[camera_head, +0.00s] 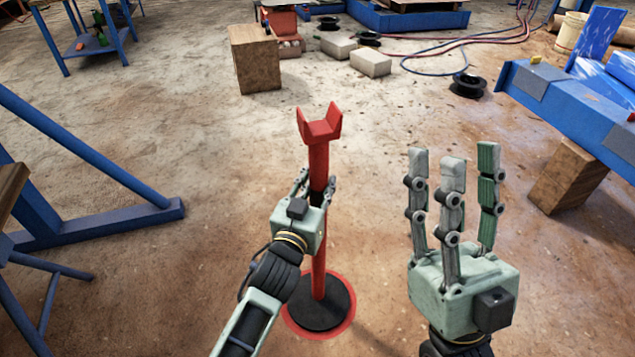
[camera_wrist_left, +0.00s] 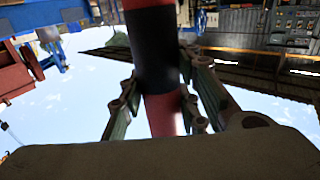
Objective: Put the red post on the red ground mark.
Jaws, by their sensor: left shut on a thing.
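The red post (camera_head: 319,265) stands upright in the middle of the head view, with a V-shaped red top and a round black base (camera_head: 320,305). The base appears over the red ground mark (camera_head: 291,321), whose ring shows around it. I cannot tell whether the base touches the floor. My left gripper (camera_head: 318,187) is shut on the post's upper shaft. In the left wrist view the post (camera_wrist_left: 150,50) runs between the fingers, with a black band on it. My right gripper (camera_head: 455,170) is open and empty, fingers pointing up, to the right of the post.
A blue steel frame (camera_head: 100,225) stands at left. A blue beam (camera_head: 570,105) on a wooden block (camera_head: 567,177) is at right. A wooden box (camera_head: 255,58), pale blocks (camera_head: 370,62) and a black reel (camera_head: 468,85) lie farther back. The floor around the post is clear.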

